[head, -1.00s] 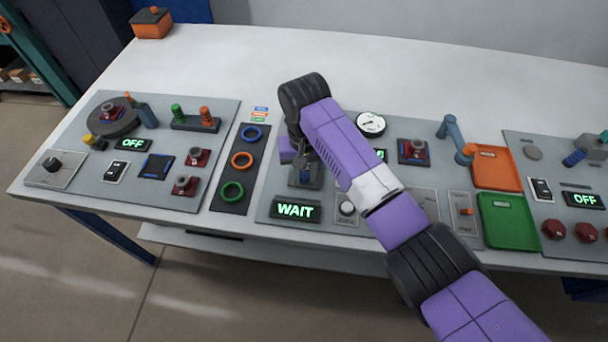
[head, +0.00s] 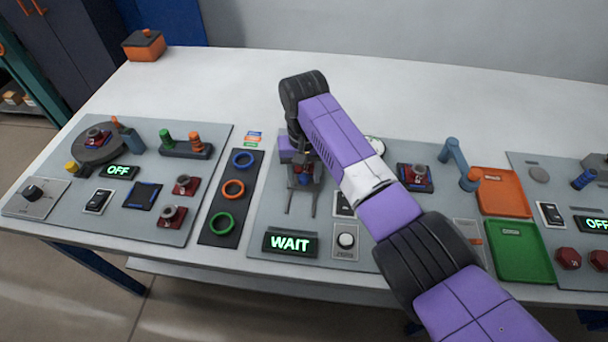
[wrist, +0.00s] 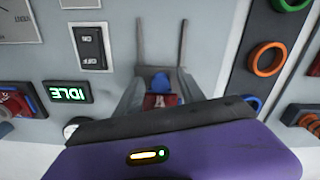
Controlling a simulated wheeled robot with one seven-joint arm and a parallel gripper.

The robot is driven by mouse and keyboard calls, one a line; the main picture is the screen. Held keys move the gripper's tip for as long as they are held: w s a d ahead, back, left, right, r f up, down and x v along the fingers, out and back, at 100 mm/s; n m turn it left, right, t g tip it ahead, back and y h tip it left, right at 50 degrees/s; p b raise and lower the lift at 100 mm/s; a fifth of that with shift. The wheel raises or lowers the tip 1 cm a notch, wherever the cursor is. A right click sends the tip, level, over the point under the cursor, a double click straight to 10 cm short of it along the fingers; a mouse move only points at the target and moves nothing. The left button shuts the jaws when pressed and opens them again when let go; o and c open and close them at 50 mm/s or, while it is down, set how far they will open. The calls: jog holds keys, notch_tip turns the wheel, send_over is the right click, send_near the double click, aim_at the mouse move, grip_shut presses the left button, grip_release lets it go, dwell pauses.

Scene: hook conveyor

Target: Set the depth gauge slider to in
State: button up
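A grey sliding carriage (head: 302,182) sits at the far end of two thin parallel rails (head: 289,203). It carries a red and blue piece, which also shows in the wrist view as a blue top (wrist: 160,82) over a red block (wrist: 165,101). The bare rails (wrist: 184,45) run from the carriage in the wrist view. My gripper (head: 303,170) is right at the carriage, pointing down. A small slider plate with an orange knob (head: 475,240) stands left of the green tray. I cannot read a depth-gauge label on either.
A WAIT display (head: 290,243) stands in front of the rails. Coloured rings (head: 233,190) lie on the black strip to the left. A round dial is partly hidden behind my arm. Orange (head: 500,205) and green (head: 520,278) trays are to the right.

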jog(key=shift+r, duration=0.1)
notch_tip(320, 180, up, 8)
jog(key=shift+f, duration=0.15)
dwell(0.4)
